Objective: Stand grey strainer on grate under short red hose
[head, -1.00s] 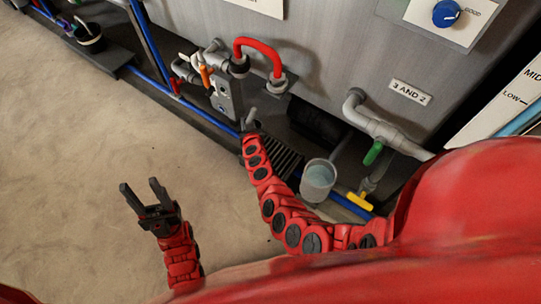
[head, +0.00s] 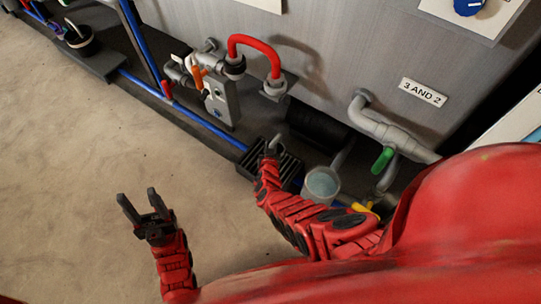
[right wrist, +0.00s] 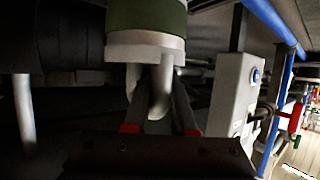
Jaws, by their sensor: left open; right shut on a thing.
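The short red hose (head: 254,42) arches off the tank wall between two grey fittings. A dark slatted grate (head: 291,169) lies on the floor-level ledge below and right of it. My right gripper (head: 272,148) is over the grate, shut on a small grey piece (head: 274,141). In the right wrist view a grey hooked piece (right wrist: 161,92) sits between its fingers, below a pale collar and green band (right wrist: 146,22). I cannot tell whether this is the whole strainer. A grey cup (head: 321,184) with a pale blue inside stands right of the grate. My left gripper (head: 147,212) is open and empty over the floor.
A grey valve box (head: 222,103) with an orange lever stands left of the grate; it also shows in the right wrist view (right wrist: 233,95). A grey pipe with a green handle (head: 383,160) is at right. A blue pipe (head: 190,118) edges the ledge. Floor at left is clear.

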